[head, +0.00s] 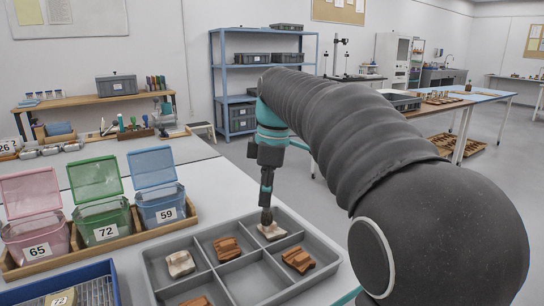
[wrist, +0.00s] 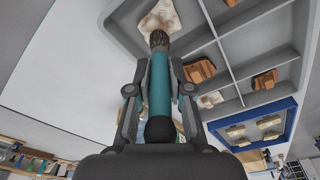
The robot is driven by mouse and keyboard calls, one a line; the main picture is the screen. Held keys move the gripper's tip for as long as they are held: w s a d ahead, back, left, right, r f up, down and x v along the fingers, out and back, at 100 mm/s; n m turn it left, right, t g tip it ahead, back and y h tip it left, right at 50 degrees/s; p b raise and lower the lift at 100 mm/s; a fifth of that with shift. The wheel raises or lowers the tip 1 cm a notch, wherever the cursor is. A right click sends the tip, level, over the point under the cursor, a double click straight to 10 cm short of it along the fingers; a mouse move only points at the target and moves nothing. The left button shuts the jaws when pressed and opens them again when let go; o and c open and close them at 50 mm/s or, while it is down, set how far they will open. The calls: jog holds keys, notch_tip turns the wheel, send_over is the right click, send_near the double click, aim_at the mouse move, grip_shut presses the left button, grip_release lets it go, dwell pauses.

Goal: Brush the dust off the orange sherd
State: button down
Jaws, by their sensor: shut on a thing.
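My gripper (head: 266,188) is shut on a brush that points down, with a teal handle (wrist: 159,90) and dark bristles (head: 266,216). The bristle tips are at a pale, dusty-looking sherd (head: 272,231) in the tray's back compartment; they seem to touch it. In the wrist view this sherd (wrist: 160,17) shows orange-brown patches under the pale coating, and the bristles hide part of it. Bare orange-brown sherds lie in other compartments, one at the middle back (head: 227,248) and one at the right (head: 298,260). Another pale sherd (head: 180,263) lies in the left compartment.
The grey divided tray (head: 150,268) stands on a white table. Open pink (head: 35,235), green (head: 103,222) and blue (head: 161,207) bins numbered 65, 72 and 59 stand left of it. A blue-rimmed crate (head: 112,270) is at the front left. One front tray compartment is empty.

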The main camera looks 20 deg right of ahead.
notch_tip(320, 180, up, 8)
jog(key=d, duration=0.1)
jog(key=shift+w+d, duration=0.3)
dwell(0.4)
jog(key=shift+f, duration=0.1)
dwell(1.0)
jog(key=shift+f+b, duration=1.65)
jog(key=shift+f, duration=1.25)
jog(key=shift+f+b, duration=0.65)
jog(key=shift+f, duration=0.45)
jog(key=shift+a, duration=0.1)
